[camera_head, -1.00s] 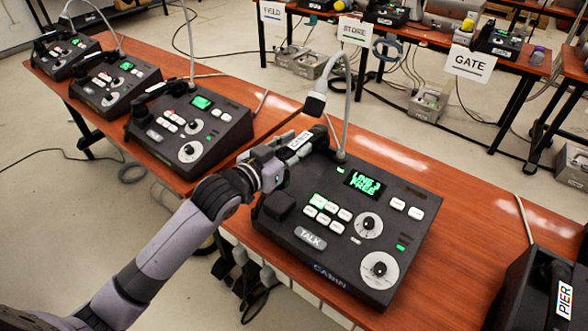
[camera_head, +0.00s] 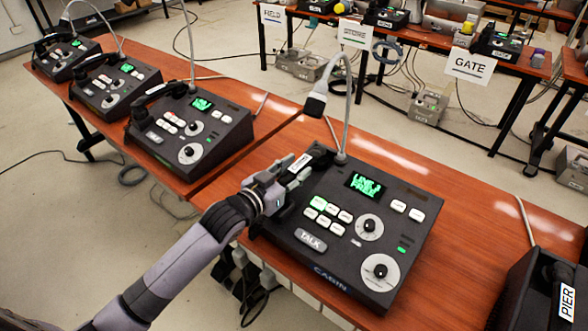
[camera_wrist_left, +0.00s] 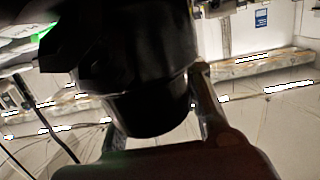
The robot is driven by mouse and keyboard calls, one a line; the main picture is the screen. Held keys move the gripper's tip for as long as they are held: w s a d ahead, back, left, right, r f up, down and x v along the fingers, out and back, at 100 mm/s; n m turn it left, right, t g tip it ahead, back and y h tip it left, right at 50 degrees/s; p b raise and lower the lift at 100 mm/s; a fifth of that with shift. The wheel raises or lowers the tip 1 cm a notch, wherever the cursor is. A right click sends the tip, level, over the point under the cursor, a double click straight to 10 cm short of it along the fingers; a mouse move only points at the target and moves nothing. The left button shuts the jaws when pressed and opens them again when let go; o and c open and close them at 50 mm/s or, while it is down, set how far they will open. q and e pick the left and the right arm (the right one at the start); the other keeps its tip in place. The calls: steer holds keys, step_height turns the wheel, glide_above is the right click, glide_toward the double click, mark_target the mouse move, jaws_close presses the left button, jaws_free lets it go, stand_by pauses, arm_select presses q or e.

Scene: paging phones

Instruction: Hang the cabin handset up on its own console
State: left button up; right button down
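The cabin console (camera_head: 345,235) is a dark sloped box marked CABIN, with a lit green screen and a TALK key, on the near orange table. The black cabin handset (camera_head: 320,153), with a white label, is over the console's left side, lengthwise along the cradle side. My left gripper (camera_head: 284,178) is around the handset and shut on it. In the left wrist view the dark handset (camera_wrist_left: 145,105) fills the space between the fingers (camera_wrist_left: 160,135). The gripper hides the lower cradle, so I cannot tell whether the handset touches it. My right gripper is out of view.
A gooseneck microphone (camera_head: 317,103) rises behind the console. Another console (camera_head: 190,130) with its handset stands to the left. The PIER handset (camera_head: 563,295) is at the lower right. The table (camera_head: 460,230) is clear between the cabin and PIER consoles.

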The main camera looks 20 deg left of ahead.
arm_select(q)
steer(key=o, duration=0.3)
steer(key=shift+o, duration=0.2)
steer(key=shift+r, duration=0.2)
steer(key=shift+s+a, duration=0.15)
steer(key=shift+s, duration=0.25)
steer(key=v, duration=1.1)
steer(key=shift+b, duration=0.35)
steer(key=shift+s, duration=0.1)
